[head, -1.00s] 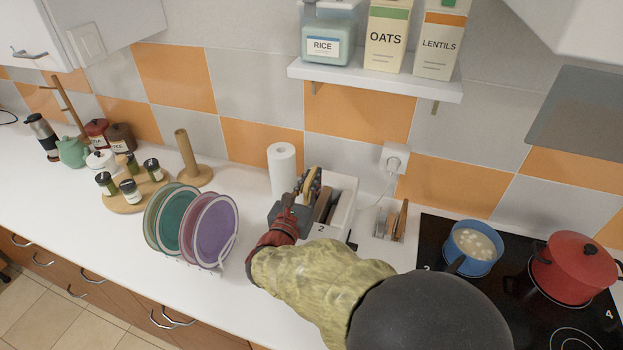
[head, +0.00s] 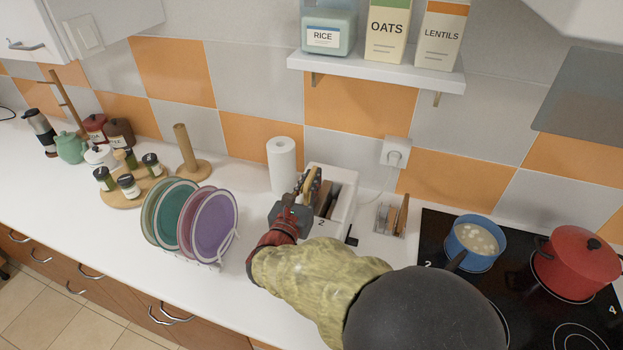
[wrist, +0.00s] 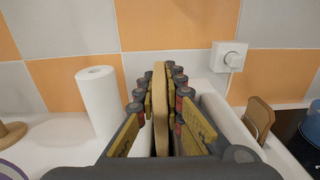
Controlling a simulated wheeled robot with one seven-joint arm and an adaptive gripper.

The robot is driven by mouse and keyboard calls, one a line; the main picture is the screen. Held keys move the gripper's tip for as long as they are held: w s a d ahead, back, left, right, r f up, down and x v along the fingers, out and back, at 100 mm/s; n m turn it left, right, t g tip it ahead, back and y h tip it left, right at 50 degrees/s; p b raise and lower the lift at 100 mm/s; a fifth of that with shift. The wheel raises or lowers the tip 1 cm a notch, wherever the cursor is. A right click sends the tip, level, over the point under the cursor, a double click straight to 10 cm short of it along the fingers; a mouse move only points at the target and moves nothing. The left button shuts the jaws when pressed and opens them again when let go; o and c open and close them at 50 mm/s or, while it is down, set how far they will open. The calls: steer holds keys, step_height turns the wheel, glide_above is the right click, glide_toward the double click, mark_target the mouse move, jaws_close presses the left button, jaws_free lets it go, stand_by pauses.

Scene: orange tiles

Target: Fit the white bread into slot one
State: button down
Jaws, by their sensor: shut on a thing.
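The white bread (wrist: 160,105) is a thin, tan-edged slice, seen edge-on and upright in the wrist view. My gripper (wrist: 163,108) is shut on it, with its ribbed finger pads on both sides. In the head view the bread (head: 314,182) shows above my gripper (head: 304,192). They are over the left part of the white toaster (head: 347,205), which is marked "2" at its front. A dark slot is open to the right of the bread. The bread's lower edge is hidden, so I cannot tell how far it sits in a slot.
A paper roll (head: 282,165) stands close behind left. Plates (head: 212,228) stand in a rack to the left.

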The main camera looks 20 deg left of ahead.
steer(key=shift+f, duration=0.2)
steer(key=c, duration=1.8)
jaws_free()
steer(key=shift+f, duration=0.1)
steer(key=s, duration=0.4)
steer(key=s+d, duration=0.1)
steer(key=s, duration=0.7)
steer(key=shift+d+r, duration=0.15)
steer(key=shift+r, duration=0.05)
steer(key=shift+w, duration=0.1)
